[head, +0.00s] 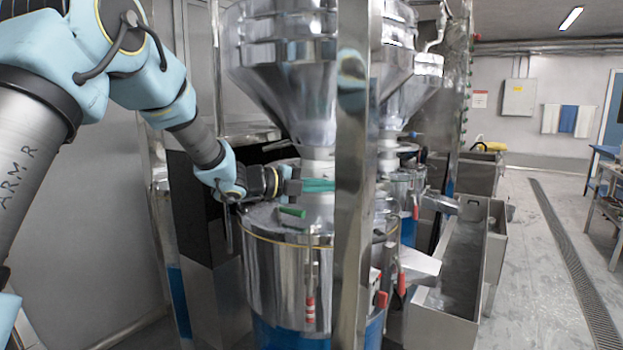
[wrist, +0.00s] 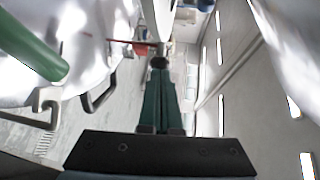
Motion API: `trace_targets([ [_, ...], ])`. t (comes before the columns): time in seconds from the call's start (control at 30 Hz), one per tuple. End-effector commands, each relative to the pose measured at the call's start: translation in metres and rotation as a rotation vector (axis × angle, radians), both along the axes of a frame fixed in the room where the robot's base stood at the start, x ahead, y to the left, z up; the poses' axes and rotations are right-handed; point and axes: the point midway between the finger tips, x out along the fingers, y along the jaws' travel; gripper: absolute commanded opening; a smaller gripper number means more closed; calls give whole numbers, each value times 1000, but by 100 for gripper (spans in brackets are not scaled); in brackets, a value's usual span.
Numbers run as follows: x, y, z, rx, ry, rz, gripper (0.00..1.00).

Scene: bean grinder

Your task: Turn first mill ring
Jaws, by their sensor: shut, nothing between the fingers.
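The nearest mill is a shiny steel drum (head: 285,272) under a steel hopper (head: 285,80), with a pale neck between them. A yellowish ring line (head: 265,238) runs around the drum's top edge. A short green handle (head: 292,211) lies on the drum's top; a green handle (wrist: 38,48) also shows at the upper left of the wrist view. My gripper (head: 320,186) is above the drum top, beside the neck, with its green fingers pointing right. In the wrist view my gripper's fingers (wrist: 160,75) are together and empty. I cannot tell whether they touch the neck.
A steel post (head: 350,230) stands in front of the mill and hides its right side. More mills (head: 405,190) stand behind, with steel troughs (head: 455,280) at their right. A red-handled lever (head: 310,300) hangs on the drum front. The floor at right (head: 550,250) is open.

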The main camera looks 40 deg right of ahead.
Motion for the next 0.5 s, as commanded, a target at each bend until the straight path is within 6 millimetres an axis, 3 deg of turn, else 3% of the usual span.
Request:
trace_targets([
  [0.5, -2, -6, -2, 0, 0, 3, 0],
])
